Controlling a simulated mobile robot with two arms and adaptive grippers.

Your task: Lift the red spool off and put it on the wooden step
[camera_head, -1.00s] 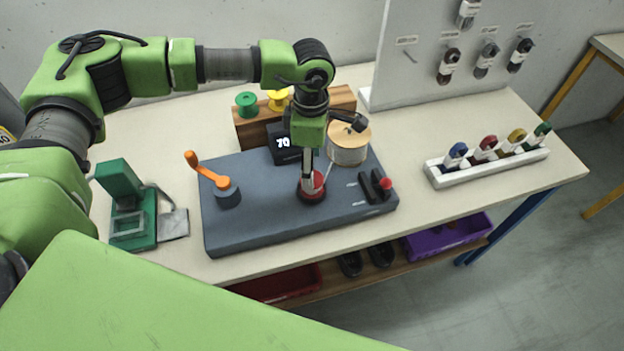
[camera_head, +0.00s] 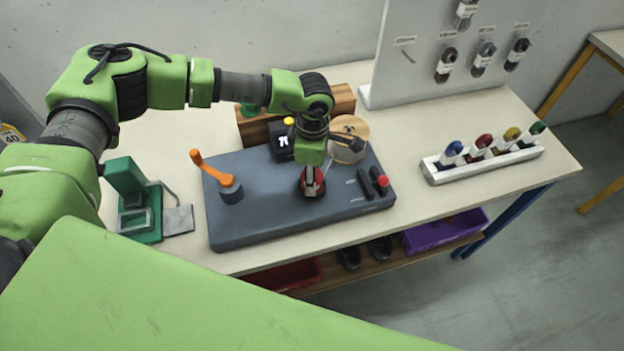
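The red spool (camera_head: 302,187) sits on the dark grey base board (camera_head: 260,222), near its middle, mostly hidden by my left gripper (camera_head: 311,183). The gripper comes straight down over the spool, with its fingertips at it. I cannot tell whether the fingers are closed on it. The wooden step (camera_head: 252,130) stands behind the board, partly covered by my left arm. A green spool (camera_head: 249,109) on the step shows just below the arm. My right gripper is not in view.
On the board are an orange-handled crank (camera_head: 208,170), a black display box (camera_head: 281,150), a large wire reel (camera_head: 343,150) and a red-knobbed lever (camera_head: 382,182). A green device (camera_head: 135,205) stands left. A white rack (camera_head: 485,164) with coloured items stands right.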

